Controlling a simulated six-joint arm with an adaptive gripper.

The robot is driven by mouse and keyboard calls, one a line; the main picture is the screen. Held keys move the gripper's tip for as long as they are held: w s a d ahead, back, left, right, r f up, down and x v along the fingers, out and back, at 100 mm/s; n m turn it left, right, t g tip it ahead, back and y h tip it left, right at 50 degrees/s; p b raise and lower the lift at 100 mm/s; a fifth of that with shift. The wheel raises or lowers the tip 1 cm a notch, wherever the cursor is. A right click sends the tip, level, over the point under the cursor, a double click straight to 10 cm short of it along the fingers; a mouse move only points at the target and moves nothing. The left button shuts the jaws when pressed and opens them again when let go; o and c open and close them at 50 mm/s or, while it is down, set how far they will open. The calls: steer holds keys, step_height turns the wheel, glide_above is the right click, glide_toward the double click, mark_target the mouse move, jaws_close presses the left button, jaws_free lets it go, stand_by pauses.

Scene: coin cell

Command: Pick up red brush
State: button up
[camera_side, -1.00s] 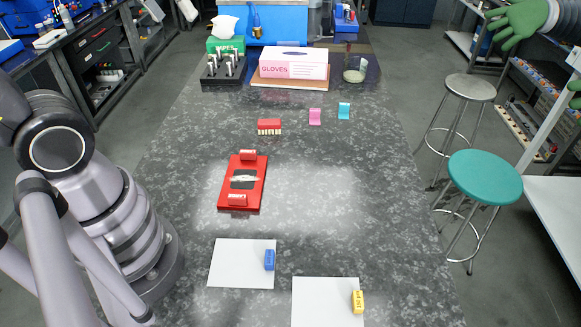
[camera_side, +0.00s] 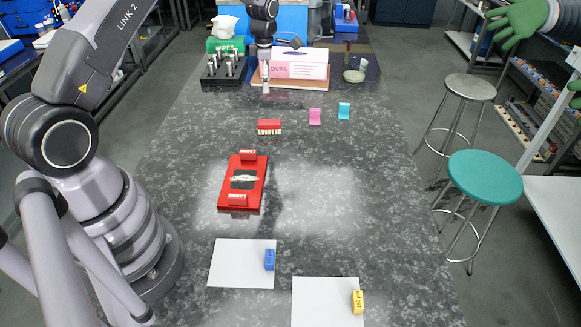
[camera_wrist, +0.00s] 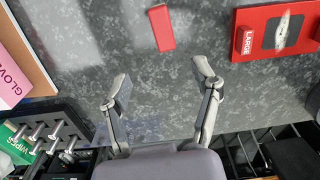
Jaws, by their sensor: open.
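The red brush (camera_side: 269,124) lies on the dark speckled table, beyond the red board; pale bristles show along its near side. In the wrist view the brush (camera_wrist: 161,28) is a plain red block near the top centre, beyond my fingertips. My gripper (camera_wrist: 163,80) is open and empty, its two fingers spread wide with bare table between them. In the side view my gripper (camera_side: 266,88) points down in front of the glove box, farther back than the brush and apart from it.
The red board (camera_side: 243,183) holds a dark pad and red blocks. The pink glove box (camera_side: 308,72) and black rack of metal pieces (camera_side: 222,72) stand close to my gripper. Pink (camera_side: 315,116) and teal (camera_side: 344,110) pieces lie right of the brush. Table between gripper and brush is clear.

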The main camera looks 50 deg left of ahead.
mark_target(269, 121)
steer(key=f, duration=1.3)
steer(key=shift+s+d+f, duration=0.1)
steer(key=shift+d+f, duration=0.1)
steer(key=shift+d, duration=0.05)
jaws_close()
